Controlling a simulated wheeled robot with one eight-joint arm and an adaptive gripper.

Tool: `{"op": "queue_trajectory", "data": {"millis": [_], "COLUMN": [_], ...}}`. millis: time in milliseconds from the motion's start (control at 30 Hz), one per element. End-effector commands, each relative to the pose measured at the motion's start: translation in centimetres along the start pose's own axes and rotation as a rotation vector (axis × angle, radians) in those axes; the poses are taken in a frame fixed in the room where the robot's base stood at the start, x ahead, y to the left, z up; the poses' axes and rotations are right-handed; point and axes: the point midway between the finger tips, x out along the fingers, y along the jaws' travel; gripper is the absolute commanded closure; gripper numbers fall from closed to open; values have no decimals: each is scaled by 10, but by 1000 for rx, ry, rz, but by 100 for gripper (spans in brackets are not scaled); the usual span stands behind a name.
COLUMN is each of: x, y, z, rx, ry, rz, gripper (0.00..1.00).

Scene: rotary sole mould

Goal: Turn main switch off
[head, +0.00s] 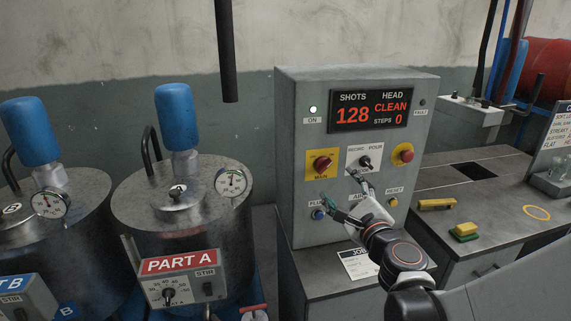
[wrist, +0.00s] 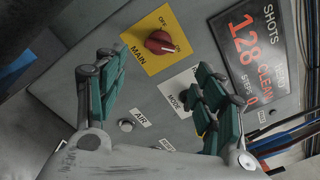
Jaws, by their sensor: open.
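The main switch (head: 322,164) is a red rotary knob on a yellow plate marked MAIN, on the front of the grey control box (head: 290,130). In the wrist view the red knob (wrist: 160,42) sits near the top middle, with OFF lettered on its plate. My gripper (head: 343,193) is in front of the panel, below and slightly right of the switch. In the wrist view its green-padded fingers (wrist: 160,95) are spread wide with nothing between them. The knob is beyond the fingertips, apart from them.
The display (head: 371,111) reads 128 shots, CLEAN. A selector knob (head: 366,162), a red button on yellow (head: 403,153) and a blue button (head: 318,214) surround the switch. The PART A tank (head: 180,235) stands left. A bench (head: 470,195) with small yellow items is right.

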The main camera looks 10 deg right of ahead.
Motion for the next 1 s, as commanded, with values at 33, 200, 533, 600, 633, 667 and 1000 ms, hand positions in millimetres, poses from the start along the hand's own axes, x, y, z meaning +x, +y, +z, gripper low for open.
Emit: {"op": "queue_trajectory", "data": {"millis": [33, 200, 533, 600, 633, 667, 1000], "x": [11, 45, 97, 102, 104, 105, 108], "y": [1, 1, 1, 1, 1, 1, 0], "z": [-1, -1, 0, 0, 0, 0, 0], "rx": [-1, -2, -2, -2, -2, -2, -2], "ry": [-2, -1, -1, -1, -1, -1, 0], "rz": [2, 2, 1, 1, 1, 1, 1], "gripper": [37, 37, 37, 37, 37, 37, 37]}}
